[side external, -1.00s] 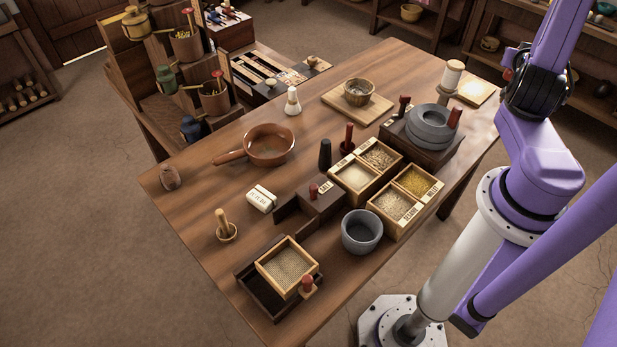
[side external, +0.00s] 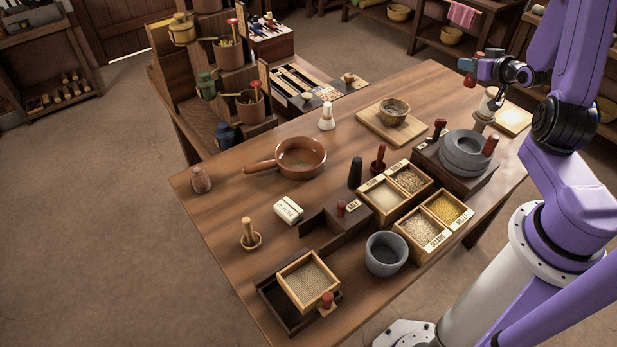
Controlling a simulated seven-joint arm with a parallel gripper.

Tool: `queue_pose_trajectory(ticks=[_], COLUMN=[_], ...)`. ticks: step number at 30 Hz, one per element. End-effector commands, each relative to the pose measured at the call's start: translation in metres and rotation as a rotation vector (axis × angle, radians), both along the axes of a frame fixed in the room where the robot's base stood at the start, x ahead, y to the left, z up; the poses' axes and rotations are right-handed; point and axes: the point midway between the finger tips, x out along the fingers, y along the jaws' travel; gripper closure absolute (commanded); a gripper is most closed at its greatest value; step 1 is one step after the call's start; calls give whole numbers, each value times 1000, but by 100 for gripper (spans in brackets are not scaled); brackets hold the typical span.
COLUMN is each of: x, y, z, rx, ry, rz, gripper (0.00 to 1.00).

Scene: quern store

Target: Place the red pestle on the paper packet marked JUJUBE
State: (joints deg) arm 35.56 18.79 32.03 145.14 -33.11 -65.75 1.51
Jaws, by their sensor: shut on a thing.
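My gripper (side external: 480,69) is raised at the upper right, beyond the back right of the table, and is shut on a small red thing (side external: 467,64). It is too small and partly hidden for me to tell whether it is the red pestle. A dark-red pestle-shaped piece (side external: 380,158) stands upright on the table behind the grain boxes, well apart from my gripper. A white paper packet (side external: 288,210) lies left of the middle of the table. Its marking is too small to read, so I cannot tell whether it says JUJUBE. Nothing lies on it.
A brown pan (side external: 302,157), a black upright piece (side external: 355,172), a grey mortar (side external: 386,254), grain boxes (side external: 422,232) and a stone quern (side external: 466,150) crowd the table (side external: 225,185). A wooden pestle (side external: 248,230) stands at the left. The strip around the packet is fairly clear.

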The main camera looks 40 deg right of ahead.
Motion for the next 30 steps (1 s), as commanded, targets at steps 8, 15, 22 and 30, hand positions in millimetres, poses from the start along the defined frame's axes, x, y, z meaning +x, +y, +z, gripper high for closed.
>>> queue_pose_trajectory(ticks=[8,15,22,30], x=[58,74,58,6], y=[120,230,336,443], z=[1,1,0,-1], rx=[-2,-3,-4,-3], ry=[-3,-4,-3,3], rz=[423,796,1170,1618], gripper=[98,98,98,98])
